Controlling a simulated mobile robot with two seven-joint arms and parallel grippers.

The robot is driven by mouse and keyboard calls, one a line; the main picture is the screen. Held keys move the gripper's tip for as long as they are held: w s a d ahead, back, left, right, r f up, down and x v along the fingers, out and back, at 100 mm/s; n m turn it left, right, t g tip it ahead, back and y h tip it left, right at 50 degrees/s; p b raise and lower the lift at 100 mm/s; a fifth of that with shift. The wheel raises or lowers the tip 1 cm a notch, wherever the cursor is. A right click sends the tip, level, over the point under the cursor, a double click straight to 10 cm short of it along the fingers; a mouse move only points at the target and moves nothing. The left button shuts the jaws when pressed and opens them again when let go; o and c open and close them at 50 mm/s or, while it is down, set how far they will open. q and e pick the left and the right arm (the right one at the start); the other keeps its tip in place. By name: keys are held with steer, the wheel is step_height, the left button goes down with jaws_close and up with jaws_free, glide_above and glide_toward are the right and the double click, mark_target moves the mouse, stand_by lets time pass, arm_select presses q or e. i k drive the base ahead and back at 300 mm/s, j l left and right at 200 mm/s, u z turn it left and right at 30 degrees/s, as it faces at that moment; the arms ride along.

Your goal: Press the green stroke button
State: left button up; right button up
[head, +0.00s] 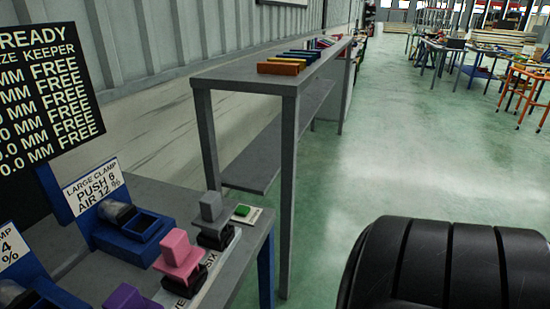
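The green stroke button (242,210) is a small green block on a pale plate. It sits near the far right corner of the grey bench (238,262) at lower left. A grey block on a dark base (212,220) stands just left of it. Neither of my grippers shows in the head view, and nothing touches the button.
A pink block (178,250), a purple block (128,298) and a blue clamp box (132,236) share the bench. A tall grey table (250,78) stands behind. Green floor (420,170) lies open beyond.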

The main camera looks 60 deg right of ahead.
mark_target(242, 211)
steer(key=z, duration=1.7)
steer(key=k, duration=0.05)
